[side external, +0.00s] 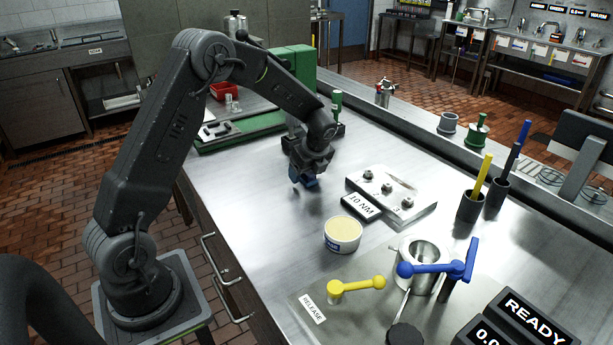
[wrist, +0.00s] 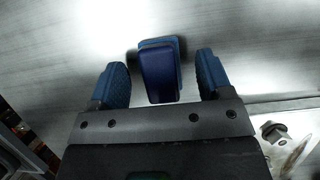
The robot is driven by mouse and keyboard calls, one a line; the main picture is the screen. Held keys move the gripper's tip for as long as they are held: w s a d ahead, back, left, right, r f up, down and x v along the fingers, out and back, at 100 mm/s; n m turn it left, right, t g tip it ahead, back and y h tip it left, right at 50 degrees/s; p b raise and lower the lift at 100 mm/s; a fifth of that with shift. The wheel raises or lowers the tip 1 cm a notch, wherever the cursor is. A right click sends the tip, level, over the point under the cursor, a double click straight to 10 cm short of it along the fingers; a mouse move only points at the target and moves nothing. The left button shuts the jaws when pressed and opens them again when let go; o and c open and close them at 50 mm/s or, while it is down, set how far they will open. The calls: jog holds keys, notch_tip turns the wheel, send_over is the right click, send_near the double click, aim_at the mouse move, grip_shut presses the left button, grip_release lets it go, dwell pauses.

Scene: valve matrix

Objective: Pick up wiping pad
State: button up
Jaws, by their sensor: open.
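The wiping pad (wrist: 160,72) is a small dark blue block with a lighter blue layer along its far edge. In the wrist view it lies between the two blue fingers of my gripper (wrist: 162,78), with a gap on each side. My gripper is open. In the side external view my gripper (side external: 305,183) is low over the metal table, pointing down. The pad is hard to tell from the blue fingertips there. Whether the pad rests on the table under the fingers is not clear.
A metal block with several bolts (side external: 405,205) and a "10 NM" label (side external: 361,206) stand right of my gripper. A round tub (side external: 343,235) stands nearer the camera. A yellow lever (side external: 357,285) and blue valve handle (side external: 440,268) are at the front. Bare table surrounds my gripper.

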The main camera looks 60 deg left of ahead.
jog(key=shift+a+f, duration=0.1)
jog(key=shift+f, duration=0.1)
jog(key=c, duration=1)
jog(key=shift+r, duration=0.1)
jog(key=shift+r, duration=0.5)
jog(key=r, duration=0.2)
jog(key=s+r, duration=0.1)
jog(key=shift+a+r, duration=0.4)
jog(key=s+a+r, duration=0.6)
jog(key=s, duration=0.2)
jog(key=shift+a, duration=0.3)
